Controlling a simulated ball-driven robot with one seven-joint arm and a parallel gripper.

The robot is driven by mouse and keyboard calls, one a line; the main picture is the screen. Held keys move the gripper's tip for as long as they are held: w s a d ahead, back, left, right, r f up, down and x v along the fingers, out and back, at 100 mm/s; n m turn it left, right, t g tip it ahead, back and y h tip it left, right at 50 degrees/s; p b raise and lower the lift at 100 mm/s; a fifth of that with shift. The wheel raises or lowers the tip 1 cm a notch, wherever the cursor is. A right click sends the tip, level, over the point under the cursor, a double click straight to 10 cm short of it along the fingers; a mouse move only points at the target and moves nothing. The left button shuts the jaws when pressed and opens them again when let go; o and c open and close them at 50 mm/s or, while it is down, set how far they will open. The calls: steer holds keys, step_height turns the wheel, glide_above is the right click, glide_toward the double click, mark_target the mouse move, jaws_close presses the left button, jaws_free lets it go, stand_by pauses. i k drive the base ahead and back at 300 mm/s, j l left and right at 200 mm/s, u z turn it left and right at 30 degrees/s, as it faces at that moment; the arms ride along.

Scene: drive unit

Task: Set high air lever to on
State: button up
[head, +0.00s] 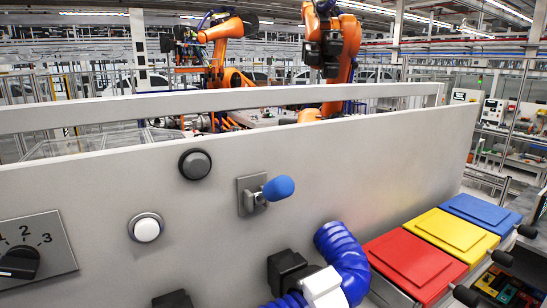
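A lever with a blue rounded handle (279,188) is mounted on a small grey plate (244,196) in the middle of the light grey panel (385,165). The handle sticks out to the right and toward me, tilted slightly up. I cannot read any label by it, so whether this is the high air lever is not shown. I cannot make out my gripper in the head view, and nothing is touching the lever.
Left of the lever are a dark round button (195,164), a white button (146,229) and a numbered rotary knob (19,262). Below are a thick blue hose (345,257) and a black block (287,267). Red (412,262), yellow (452,232) and blue lids (483,211) lie at right.

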mark_target(281, 187)
steer(key=i+l+u, duration=0.25)
steer(key=i+l, duration=0.65)
steer(key=l, duration=0.1)
